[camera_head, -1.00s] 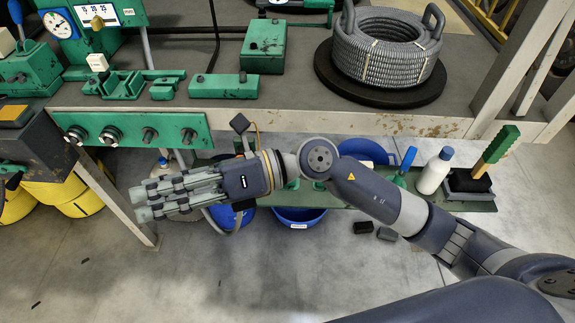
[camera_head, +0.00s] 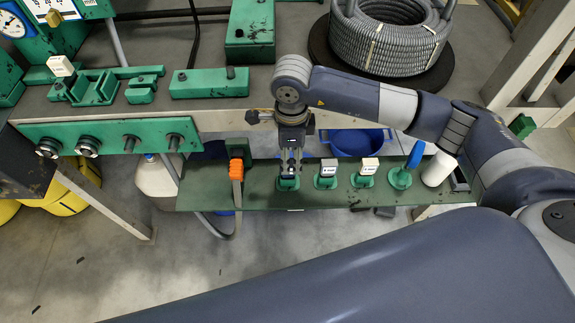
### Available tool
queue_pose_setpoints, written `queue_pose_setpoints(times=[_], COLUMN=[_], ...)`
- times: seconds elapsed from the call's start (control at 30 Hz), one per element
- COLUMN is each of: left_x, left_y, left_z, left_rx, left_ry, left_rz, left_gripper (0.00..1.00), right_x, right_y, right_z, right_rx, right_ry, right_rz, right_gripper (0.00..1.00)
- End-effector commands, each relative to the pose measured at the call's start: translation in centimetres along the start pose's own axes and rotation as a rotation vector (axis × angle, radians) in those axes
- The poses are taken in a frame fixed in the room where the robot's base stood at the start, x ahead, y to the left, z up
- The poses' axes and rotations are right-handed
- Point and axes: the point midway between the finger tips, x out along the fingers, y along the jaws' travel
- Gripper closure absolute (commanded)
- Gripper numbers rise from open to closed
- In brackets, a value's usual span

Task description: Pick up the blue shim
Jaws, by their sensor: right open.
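My right gripper (camera_head: 289,177) points down over a small green holder (camera_head: 288,185) on the low green shelf. Its fingers are open and cover most of that holder, so I cannot tell what sits in it. Two similar green holders to its right carry white-topped blocks (camera_head: 328,167) and (camera_head: 369,166). A blue upright piece (camera_head: 416,153) stands in a round green base further right, apart from the gripper. It is the clearest small blue thing, but I cannot tell whether it is the blue shim. My left gripper is not in view.
An orange-topped tool (camera_head: 237,168) stands just left of the gripper. A white bottle (camera_head: 439,168) stands right of the blue piece. The workbench (camera_head: 200,114) with a hose coil (camera_head: 388,40) is behind. A blue tub (camera_head: 352,142) sits beyond the shelf.

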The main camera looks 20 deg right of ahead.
Motion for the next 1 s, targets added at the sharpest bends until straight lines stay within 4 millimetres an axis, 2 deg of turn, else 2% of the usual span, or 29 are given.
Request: queue_pose_setpoints(times=[0.03,0.1,0.17,0.27,0.4,0.53,0.67,0.83,1.0], left_x=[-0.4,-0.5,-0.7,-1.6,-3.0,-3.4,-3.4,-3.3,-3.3], left_y=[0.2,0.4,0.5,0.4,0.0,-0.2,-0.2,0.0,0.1], left_z=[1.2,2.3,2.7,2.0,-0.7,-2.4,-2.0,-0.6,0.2], left_rx=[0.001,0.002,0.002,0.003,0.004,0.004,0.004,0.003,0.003], left_ry=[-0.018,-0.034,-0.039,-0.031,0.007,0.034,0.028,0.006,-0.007], left_rz=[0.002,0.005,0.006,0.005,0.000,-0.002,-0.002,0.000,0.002], left_gripper=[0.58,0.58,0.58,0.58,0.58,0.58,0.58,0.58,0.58], right_x=[0.5,0.9,1.2,2.0,3.9,5.7,6.3,6.4,6.3], right_y=[0.1,0.1,0.1,0.2,0.4,0.3,0.3,0.3,0.3], right_z=[0.0,0.0,0.0,0.1,0.2,0.2,0.2,0.2,0.2], right_rx=[0.000,0.000,0.000,0.000,0.000,0.001,-0.001,-0.001,-0.001], right_ry=[0.001,0.000,0.000,0.001,0.000,0.000,-0.002,-0.002,-0.002], right_rz=[0.002,0.000,0.002,0.004,0.005,0.003,0.001,0.001,0.001], right_gripper=[0.57,0.57,0.57,0.57,0.57,0.57,0.57,0.57,0.96])
